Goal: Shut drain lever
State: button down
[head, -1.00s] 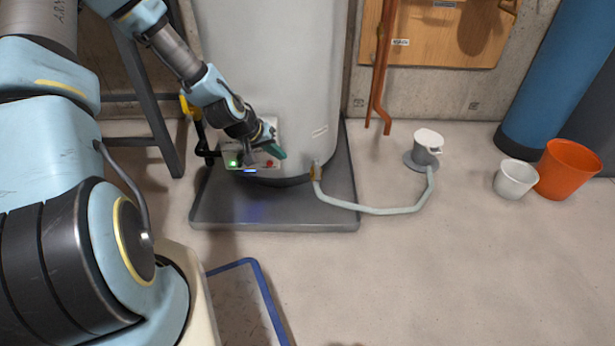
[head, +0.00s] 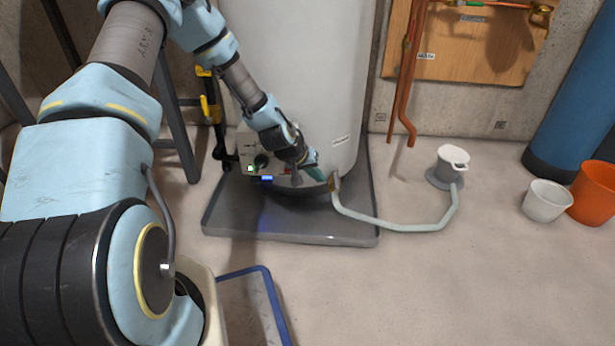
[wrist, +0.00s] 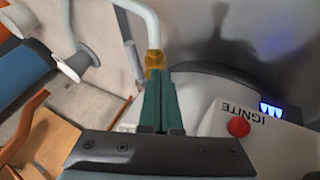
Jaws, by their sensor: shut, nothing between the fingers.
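The brass drain valve (head: 334,181) sits low on the front of the white tank (head: 300,70), with a pale hose (head: 400,226) running from it. In the wrist view the brass fitting (wrist: 154,61) is straight ahead of the fingertips. I cannot make out its lever apart from the fitting; the fingers may hide it. My gripper (head: 318,174) has teal fingers pressed together and empty, just left of the valve. In the wrist view my gripper (wrist: 159,76) points at the brass, at or very near it; contact cannot be told.
A control box (head: 258,158) with a red IGNITE button (wrist: 238,127) is beside my gripper. The tank stands in a grey tray (head: 285,233). The hose ends at a white floor drain cup (head: 451,158). White (head: 546,201) and orange (head: 594,190) buckets stand right.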

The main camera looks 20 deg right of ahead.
aim_at(336, 180)
jog(key=shift+s+d+f+b, duration=0.1)
jog(key=shift+s+d+b, duration=0.15)
jog(key=shift+d, duration=0.35)
jog(key=shift+s+d+f+b, duration=0.15)
jog(key=shift+s+d, duration=0.1)
jog(key=shift+d, duration=0.35)
jog(key=shift+r, duration=0.1)
